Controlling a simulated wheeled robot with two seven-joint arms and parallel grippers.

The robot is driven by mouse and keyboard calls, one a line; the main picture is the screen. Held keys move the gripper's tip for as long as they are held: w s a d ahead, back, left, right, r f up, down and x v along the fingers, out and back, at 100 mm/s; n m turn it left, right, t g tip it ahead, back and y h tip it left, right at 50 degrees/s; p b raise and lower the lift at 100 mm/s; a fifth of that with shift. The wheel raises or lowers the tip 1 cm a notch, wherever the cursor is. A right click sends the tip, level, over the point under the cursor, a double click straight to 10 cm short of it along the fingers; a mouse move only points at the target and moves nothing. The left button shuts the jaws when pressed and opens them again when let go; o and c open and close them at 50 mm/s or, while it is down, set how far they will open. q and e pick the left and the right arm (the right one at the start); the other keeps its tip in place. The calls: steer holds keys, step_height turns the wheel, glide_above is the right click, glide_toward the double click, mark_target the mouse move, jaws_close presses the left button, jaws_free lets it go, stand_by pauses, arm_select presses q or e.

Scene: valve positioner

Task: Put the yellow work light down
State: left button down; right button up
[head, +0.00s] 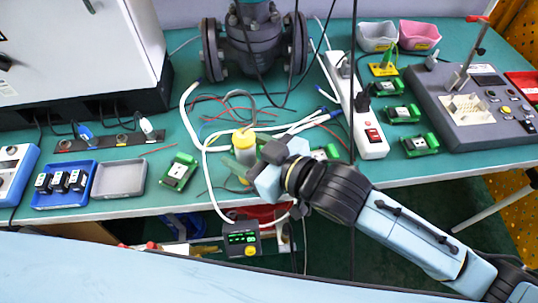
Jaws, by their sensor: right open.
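A yellow-capped cylinder (243,139), which looks like the yellow work light, stands upright on the green bench near its front edge. My right gripper (240,172) reaches in from the lower right and is open right at the cylinder's lower part. The wrist and loose cables hide part of this spot, so I cannot tell whether the fingers touch it. My left gripper is not in view.
White and blue-tipped cables lie tangled around the cylinder. A grey flanged valve (254,45) stands behind. A power strip (370,130) and green terminal modules (419,145) are to the right. A blue tray (65,186) and grey tray (119,180) sit left. A small display box (242,239) hangs below the front edge.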

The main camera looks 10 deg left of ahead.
mark_target(254, 154)
steer(key=shift+d+r, duration=0.15)
steer(key=shift+r, duration=0.05)
steer(key=p+v, duration=0.1)
steer(key=v, duration=0.5)
steer(key=shift+s+d, duration=0.15)
steer(key=shift+d, duration=0.05)
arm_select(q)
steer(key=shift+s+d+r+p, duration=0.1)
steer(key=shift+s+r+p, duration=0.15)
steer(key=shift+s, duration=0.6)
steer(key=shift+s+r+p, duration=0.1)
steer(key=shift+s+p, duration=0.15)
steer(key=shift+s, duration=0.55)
arm_select(e)
steer(key=shift+v, duration=2.65)
steer(key=shift+a, duration=0.1)
